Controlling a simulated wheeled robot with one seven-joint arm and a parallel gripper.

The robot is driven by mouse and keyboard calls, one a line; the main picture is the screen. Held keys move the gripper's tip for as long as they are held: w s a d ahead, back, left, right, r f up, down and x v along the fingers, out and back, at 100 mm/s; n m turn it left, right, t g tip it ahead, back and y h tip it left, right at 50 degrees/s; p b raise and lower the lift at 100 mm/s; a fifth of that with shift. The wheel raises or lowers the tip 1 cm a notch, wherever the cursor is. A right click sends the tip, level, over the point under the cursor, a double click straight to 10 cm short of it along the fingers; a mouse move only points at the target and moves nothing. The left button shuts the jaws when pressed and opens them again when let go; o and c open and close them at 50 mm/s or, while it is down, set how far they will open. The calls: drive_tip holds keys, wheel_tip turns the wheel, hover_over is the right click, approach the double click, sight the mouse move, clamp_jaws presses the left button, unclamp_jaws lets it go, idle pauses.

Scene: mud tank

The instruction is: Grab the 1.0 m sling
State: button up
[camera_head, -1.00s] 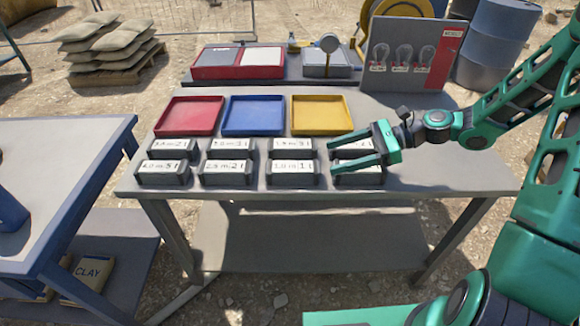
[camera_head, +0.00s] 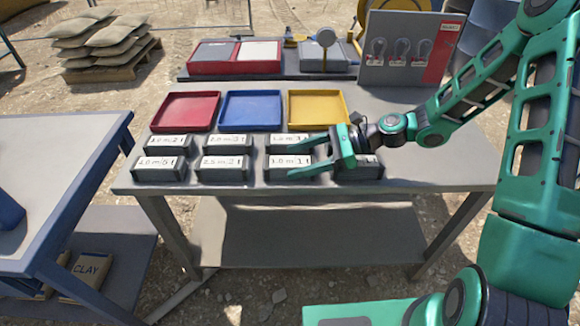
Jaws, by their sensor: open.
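Several dark grey blocks with white labels stand in two rows on the grey table. The labels give lengths and loads in small print. The third front block from the left (camera_head: 296,175) seems to read "1.0 m 1 t", but I cannot be sure. My gripper (camera_head: 290,163) is open and empty, its two green fingers pointing left. The fingertips appear over this block and the block behind it (camera_head: 285,141) in the picture. I cannot tell their height or any contact. My gripper and wrist partly cover the rightmost blocks, including the front one (camera_head: 365,173).
Red (camera_head: 187,111), blue (camera_head: 251,111) and yellow (camera_head: 318,107) trays lie behind the blocks. A board with hanging shackles (camera_head: 405,52) stands at the back right. Bare tabletop (camera_head: 430,172) lies right of the blocks. A blue-framed table (camera_head: 60,165) stands at the left.

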drive_tip(key=c, duration=1.4)
